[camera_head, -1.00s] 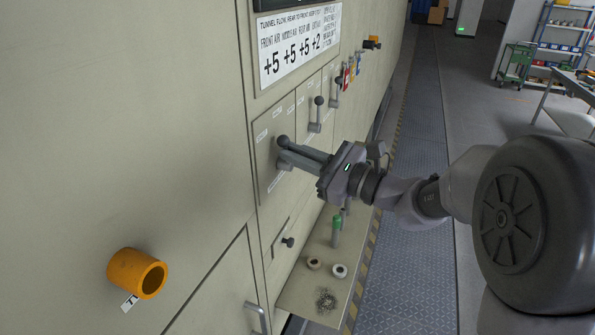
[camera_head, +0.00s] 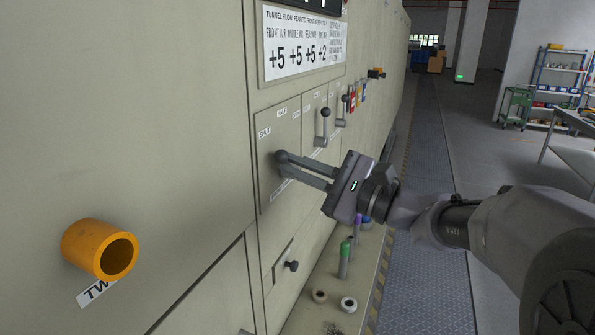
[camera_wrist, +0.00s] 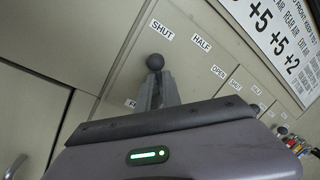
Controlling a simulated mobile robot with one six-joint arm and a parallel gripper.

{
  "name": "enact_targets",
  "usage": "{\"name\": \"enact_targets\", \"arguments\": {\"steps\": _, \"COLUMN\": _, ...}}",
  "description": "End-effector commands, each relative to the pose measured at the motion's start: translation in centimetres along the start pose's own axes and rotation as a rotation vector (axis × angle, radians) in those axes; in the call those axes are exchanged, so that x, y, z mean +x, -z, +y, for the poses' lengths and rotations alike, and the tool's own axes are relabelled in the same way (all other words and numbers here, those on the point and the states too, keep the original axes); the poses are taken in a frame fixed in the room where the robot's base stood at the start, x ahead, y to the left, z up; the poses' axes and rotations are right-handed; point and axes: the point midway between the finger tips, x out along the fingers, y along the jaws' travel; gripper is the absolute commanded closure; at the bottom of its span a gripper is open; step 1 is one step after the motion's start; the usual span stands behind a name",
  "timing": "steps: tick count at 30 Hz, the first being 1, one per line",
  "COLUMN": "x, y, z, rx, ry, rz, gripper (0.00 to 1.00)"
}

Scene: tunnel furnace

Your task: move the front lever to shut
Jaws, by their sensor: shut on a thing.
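The front lever (camera_head: 281,157) is a dark grey ball-knobbed lever on the nearest panel of the furnace wall. My gripper (camera_head: 288,163) reaches in from the right with its fingers shut on the lever, just behind the knob. In the wrist view the knob (camera_wrist: 155,62) stands just beyond the fingertips (camera_wrist: 158,80). It lies below the SHUT label (camera_wrist: 161,30); the HALF label (camera_wrist: 201,43) and OPEN label (camera_wrist: 217,72) are farther right. The lever's pivot and lower shaft are hidden by my gripper.
Two more levers (camera_head: 324,125) (camera_head: 344,108) stand upright on the panels beyond. An orange collar (camera_head: 100,249) sticks out at lower left. A shelf (camera_head: 318,322) below holds a green-topped cylinder (camera_head: 345,258) and two rings. The floor walkway (camera_head: 425,210) is clear.

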Motion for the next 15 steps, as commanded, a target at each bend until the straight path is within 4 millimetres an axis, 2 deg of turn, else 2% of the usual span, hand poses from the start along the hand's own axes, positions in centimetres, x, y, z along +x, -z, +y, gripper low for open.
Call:
{"name": "enact_targets", "arguments": {"steps": 7, "x": -0.01, "y": 0.05, "z": 0.08, "rx": 0.000, "ry": -0.002, "rz": 0.001, "gripper": 1.00}}
{"name": "enact_targets", "arguments": {"steps": 9, "x": -0.01, "y": 0.06, "z": 0.09, "rx": 0.000, "ry": -0.002, "rz": 0.001, "gripper": 0.81}}
{"name": "enact_targets", "arguments": {"steps": 11, "x": -0.01, "y": 0.05, "z": 0.08, "rx": 0.000, "ry": -0.002, "rz": 0.001, "gripper": 0.70}}
{"name": "enact_targets", "arguments": {"steps": 15, "x": 0.00, "y": 0.04, "z": 0.06, "rx": 0.000, "ry": -0.002, "rz": 0.001, "gripper": 0.69}}
